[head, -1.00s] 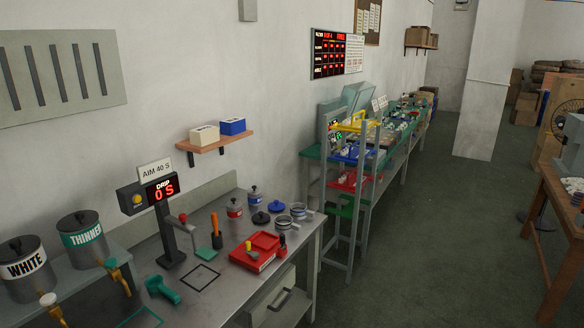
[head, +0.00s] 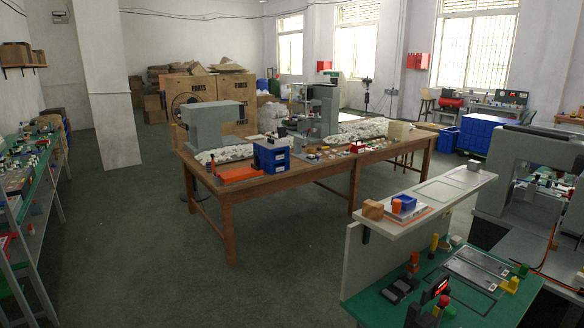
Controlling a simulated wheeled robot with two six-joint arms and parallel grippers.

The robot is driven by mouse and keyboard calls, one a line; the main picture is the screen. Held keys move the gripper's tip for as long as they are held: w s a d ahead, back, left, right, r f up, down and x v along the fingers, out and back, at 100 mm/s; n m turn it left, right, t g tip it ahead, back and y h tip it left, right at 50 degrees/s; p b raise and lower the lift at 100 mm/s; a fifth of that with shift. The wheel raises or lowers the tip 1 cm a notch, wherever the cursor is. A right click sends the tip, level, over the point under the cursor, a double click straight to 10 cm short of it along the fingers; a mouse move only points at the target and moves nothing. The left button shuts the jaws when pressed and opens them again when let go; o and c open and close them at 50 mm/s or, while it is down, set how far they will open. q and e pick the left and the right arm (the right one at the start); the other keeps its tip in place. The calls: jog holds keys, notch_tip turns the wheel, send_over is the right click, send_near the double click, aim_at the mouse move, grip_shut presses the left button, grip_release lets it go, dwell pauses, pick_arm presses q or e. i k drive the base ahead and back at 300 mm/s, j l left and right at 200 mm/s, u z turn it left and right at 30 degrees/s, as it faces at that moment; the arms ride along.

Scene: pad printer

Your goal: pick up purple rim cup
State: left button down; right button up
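I cannot make out a purple rim cup in the head view; any cup among the small items is too small to tell. Neither of my grippers shows in this view. A wooden table (head: 232,192) stands in the middle of the room with machines and many small parts on it. A green-topped bench (head: 378,304) is at the lower right, with small coloured items on it.
A pale raised shelf (head: 400,225) stands above the green bench. A grey machine (head: 535,150) is at the right edge. Shelving with parts (head: 30,180) lines the left edge. Open green floor (head: 130,240) lies between the shelving and the wooden table.

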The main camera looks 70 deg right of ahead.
aim_at(210, 168)
jog(key=z, duration=1.8)
jog(key=u, duration=1.35)
jog(key=k+u, duration=0.1)
jog(key=u, duration=0.35)
jog(key=l+u, duration=0.1)
jog(key=u, duration=1.75)
jog(key=j+z, duration=0.1)
jog(key=z, duration=3.25)
jog(key=l, duration=0.1)
